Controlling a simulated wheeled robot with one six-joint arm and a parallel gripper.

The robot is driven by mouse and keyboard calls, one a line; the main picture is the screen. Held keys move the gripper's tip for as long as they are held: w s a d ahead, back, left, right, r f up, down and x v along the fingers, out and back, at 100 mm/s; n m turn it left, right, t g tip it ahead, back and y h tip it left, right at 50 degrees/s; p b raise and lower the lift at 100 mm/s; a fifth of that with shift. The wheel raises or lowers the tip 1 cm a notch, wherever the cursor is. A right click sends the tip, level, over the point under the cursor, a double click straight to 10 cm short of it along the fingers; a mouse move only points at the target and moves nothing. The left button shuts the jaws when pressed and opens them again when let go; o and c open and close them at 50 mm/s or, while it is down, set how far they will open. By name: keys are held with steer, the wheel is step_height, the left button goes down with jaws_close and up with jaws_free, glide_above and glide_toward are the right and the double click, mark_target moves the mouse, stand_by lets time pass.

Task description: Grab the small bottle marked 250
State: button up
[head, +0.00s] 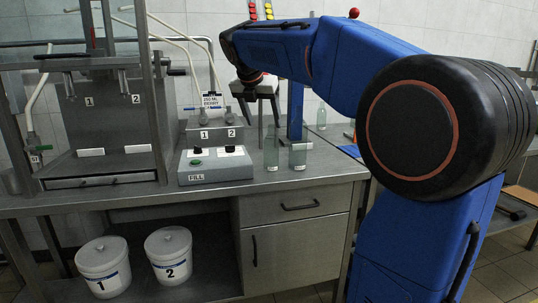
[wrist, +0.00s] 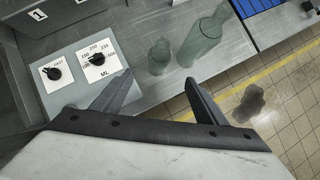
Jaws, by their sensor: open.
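Two clear greenish glass bottles stand on the steel counter by the fill panel. In the wrist view the smaller bottle (wrist: 159,57) is on the left, and a larger bottle (wrist: 205,38) is to its right. In the head view they show as a left bottle (head: 271,152) and a right bottle (head: 298,156); I cannot match which is which. No 250 mark is legible on either. My gripper (head: 260,100) is open and empty above the counter. In the wrist view its fingertips (wrist: 159,80) are spread, with the smaller bottle just beyond the gap, apart from both fingers.
The fill panel (head: 215,166) with two knobs is left of the bottles. A sign above it reads 250 ML. Another bottle (head: 321,117) stands farther back. A steel frame (head: 108,180) is at left. Buckets 1 (head: 103,268) and 2 (head: 169,258) sit below. The counter's front edge is near.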

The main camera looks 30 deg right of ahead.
mark_target(269, 141)
steer(key=x, duration=1.1)
steer(key=shift+w+d+f, duration=0.1)
steer(key=shift+w+f, duration=0.05)
steer(key=shift+f, duration=0.15)
steer(key=shift+x, duration=2.6)
steer(key=shift+a+f, duration=0.15)
steer(key=shift+a, duration=0.1)
steer(key=shift+c, duration=0.5)
steer(key=c, duration=1)
steer(key=shift+c, duration=0.7)
